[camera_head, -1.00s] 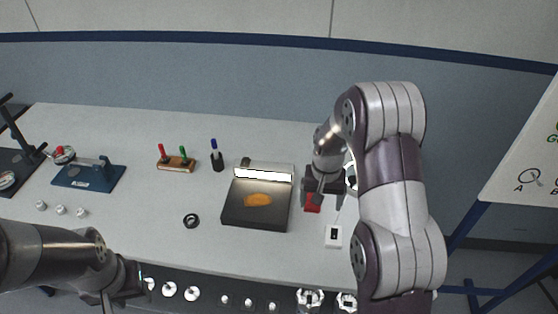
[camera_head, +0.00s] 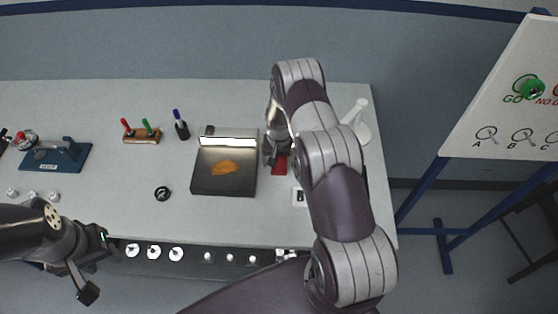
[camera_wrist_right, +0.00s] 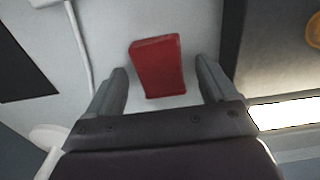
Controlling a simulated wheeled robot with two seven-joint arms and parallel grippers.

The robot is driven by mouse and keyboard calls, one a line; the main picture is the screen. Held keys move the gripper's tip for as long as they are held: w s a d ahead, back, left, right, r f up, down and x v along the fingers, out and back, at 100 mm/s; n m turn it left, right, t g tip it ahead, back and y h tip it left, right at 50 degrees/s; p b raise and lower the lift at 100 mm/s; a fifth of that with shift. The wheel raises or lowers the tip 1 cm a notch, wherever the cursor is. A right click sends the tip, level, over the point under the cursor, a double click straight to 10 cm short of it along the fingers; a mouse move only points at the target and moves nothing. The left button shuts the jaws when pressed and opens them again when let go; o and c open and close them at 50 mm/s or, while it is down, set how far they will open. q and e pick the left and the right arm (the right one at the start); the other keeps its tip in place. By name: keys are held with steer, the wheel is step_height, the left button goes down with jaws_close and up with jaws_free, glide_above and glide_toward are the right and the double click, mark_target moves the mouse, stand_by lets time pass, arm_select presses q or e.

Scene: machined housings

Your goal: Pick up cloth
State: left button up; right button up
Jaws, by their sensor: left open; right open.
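A red folded piece (camera_head: 280,168), which looks like the cloth, lies flat on the table just right of the dark lit box. In the right wrist view the red cloth (camera_wrist_right: 157,65) shows as a thick rectangle between and beyond the two fingertips. My right gripper (camera_head: 271,157) is open above it, with a finger on each side (camera_wrist_right: 161,80); no contact shows. In the head view the gripper hides part of the cloth. My left gripper (camera_head: 95,264) is open and empty at the table's front left edge, away from the cloth.
The dark box (camera_head: 208,184) with a light bar and an orange piece (camera_head: 223,168) stands close to the left of the cloth. A white switch box (camera_head: 299,197) with a cable is close by. A marker stand (camera_head: 142,138) and black ring (camera_head: 162,194) are farther left.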

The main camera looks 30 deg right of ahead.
mark_target(279, 163)
steer(key=shift+a+f, duration=0.1)
steer(key=shift+f, duration=0.1)
steer(key=c, duration=1.1)
steer(key=shift+w+r+b, duration=0.1)
steer(key=shift+r+b, duration=0.25)
steer(key=shift+r, duration=0.2)
step_height(279, 163, up, 9)
steer(key=shift+f+b, duration=0.1)
steer(key=shift+b, duration=1.1)
